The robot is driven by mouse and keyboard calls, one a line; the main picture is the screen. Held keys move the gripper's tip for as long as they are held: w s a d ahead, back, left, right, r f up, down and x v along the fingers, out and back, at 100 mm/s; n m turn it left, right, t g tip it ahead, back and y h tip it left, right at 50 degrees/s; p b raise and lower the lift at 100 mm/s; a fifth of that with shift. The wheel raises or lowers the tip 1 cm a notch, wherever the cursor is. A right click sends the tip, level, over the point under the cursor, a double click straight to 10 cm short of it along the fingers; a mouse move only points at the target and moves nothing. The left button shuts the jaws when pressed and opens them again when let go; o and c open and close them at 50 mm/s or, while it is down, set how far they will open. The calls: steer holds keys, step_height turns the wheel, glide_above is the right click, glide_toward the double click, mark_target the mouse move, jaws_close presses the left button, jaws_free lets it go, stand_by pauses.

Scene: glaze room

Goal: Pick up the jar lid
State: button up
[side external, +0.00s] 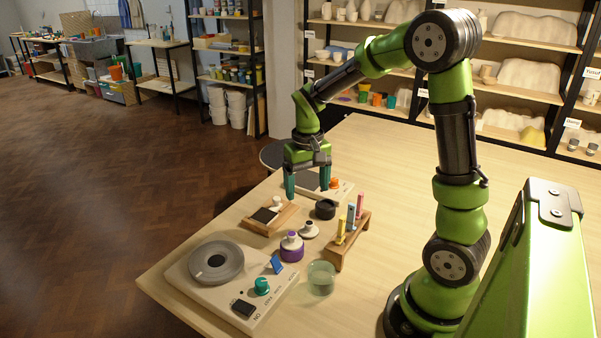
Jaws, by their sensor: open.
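My gripper (307,188) hangs over the far part of the table with its two teal fingers spread apart and nothing visible between them. A small pale, round piece with a dark knob-like top (309,230) lies on the table below and nearer the camera than the fingers; it looks like the jar lid, but it is too small to be sure. A short dark round pot (325,210) stands just behind it. My gripper appears apart from all of these.
A white device with a grey round plate (216,263) fills the table's near left. A wooden rack (348,240) with several coloured upright pieces stands right of the small objects. A wooden block with a dark pad (266,217) lies left. A clear greenish cup (321,278) stands in front. The right tabletop is mostly clear.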

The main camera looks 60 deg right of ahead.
glide_above(309, 223)
steer(key=f, duration=0.7)
steer(key=shift+w+a, duration=0.15)
steer(key=shift+a, duration=0.15)
steer(key=shift+s+d+f, duration=0.1)
steer(key=shift+d+f, duration=0.1)
steer(key=shift+f, duration=1.2)
steer(key=shift+s+d+f, duration=0.1)
steer(key=shift+d+f, duration=0.05)
steer(key=shift+f, duration=1.2)
steer(key=shift+c, duration=0.3)
steer(key=c, duration=1.1)
steer(key=shift+o, duration=0.2)
steer(key=shift+r, duration=0.1)
